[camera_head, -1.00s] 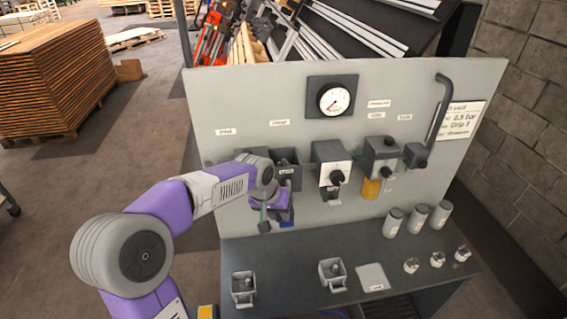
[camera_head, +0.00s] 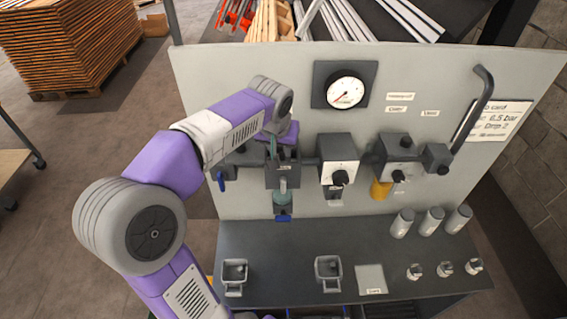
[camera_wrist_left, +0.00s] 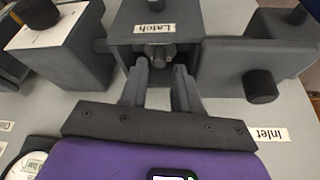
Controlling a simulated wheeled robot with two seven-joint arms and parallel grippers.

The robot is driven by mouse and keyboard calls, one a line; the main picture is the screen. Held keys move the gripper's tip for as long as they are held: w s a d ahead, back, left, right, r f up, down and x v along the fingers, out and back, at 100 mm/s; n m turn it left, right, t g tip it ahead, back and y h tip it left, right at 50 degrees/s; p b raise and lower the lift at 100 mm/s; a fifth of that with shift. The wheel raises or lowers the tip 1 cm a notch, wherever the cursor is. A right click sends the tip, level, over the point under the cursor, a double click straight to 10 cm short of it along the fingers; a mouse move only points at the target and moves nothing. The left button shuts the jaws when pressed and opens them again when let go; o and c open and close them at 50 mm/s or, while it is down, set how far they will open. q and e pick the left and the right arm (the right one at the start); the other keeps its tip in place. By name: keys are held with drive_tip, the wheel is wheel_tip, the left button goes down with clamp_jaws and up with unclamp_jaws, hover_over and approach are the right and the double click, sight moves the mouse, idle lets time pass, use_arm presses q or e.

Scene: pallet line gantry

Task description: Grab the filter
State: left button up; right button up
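Contact cannot be told. In the head view this gripper (camera_head: 279,150) is at the housing top, partly hidden by my wrist. My right gripper is out of view.
A regulator box (camera_head: 339,160) and a second valve box (camera_head: 399,158) stand right of the housing, with a gauge (camera_head: 345,92) above. The bench (camera_head: 300,240) holds two square trays (camera_head: 235,288) (camera_head: 328,286), a card (camera_head: 370,279) and several cylinders. The bench middle is clear.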

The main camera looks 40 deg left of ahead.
sight(281, 154)
use_arm(q)
drive_tip(key=shift+x, duration=1.55)
drive_tip(key=shift+d, duration=0.1)
clamp_jaws()
drive_tip(key=shift+r, duration=0.15)
